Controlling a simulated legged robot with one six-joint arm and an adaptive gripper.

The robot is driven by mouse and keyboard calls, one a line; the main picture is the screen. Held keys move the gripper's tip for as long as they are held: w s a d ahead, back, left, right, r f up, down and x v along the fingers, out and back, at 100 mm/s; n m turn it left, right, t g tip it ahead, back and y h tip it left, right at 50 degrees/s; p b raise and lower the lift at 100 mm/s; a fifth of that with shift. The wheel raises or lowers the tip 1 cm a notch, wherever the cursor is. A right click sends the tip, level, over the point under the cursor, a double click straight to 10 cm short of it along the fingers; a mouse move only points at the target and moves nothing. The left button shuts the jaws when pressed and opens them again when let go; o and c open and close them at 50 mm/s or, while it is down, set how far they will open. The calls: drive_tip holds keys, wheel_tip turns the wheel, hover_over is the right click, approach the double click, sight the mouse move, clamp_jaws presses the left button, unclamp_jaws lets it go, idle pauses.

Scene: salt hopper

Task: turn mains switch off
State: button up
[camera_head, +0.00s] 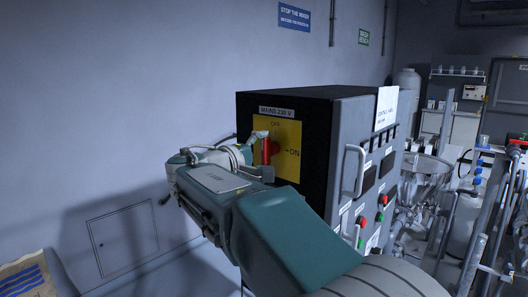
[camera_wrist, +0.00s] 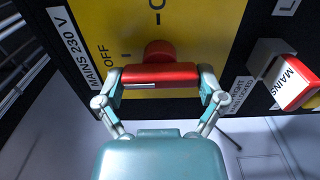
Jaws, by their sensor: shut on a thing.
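The mains switch is a red handle on a round red hub, on a yellow plate (camera_head: 290,135) marked OFF at the top and ON at the right. The plate is on the side of a black and grey cabinet, under a "MAINS 230 V" label (camera_head: 276,112). In the head view the red handle (camera_head: 267,151) stands upright, in line with OFF. In the wrist view the handle (camera_wrist: 160,72) lies across the picture, with OFF at its left. My gripper (camera_wrist: 160,77) is shut on the handle, one fingertip at each end.
The cabinet front (camera_head: 348,205) has a vertical grab handle (camera_head: 353,171), red and green buttons and a paper sheet (camera_head: 386,108). In the wrist view a red and white block marked MAINS (camera_wrist: 290,80) sticks out right of the switch. A metal hopper (camera_head: 425,172) and pipework stand at the right.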

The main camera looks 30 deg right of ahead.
drive_tip(key=shift+w+f, duration=0.1)
drive_tip(key=o, duration=0.8)
drive_tip(key=shift+w, duration=0.1)
drive_tip(key=shift+a, duration=0.1)
drive_tip(key=v, duration=1.2)
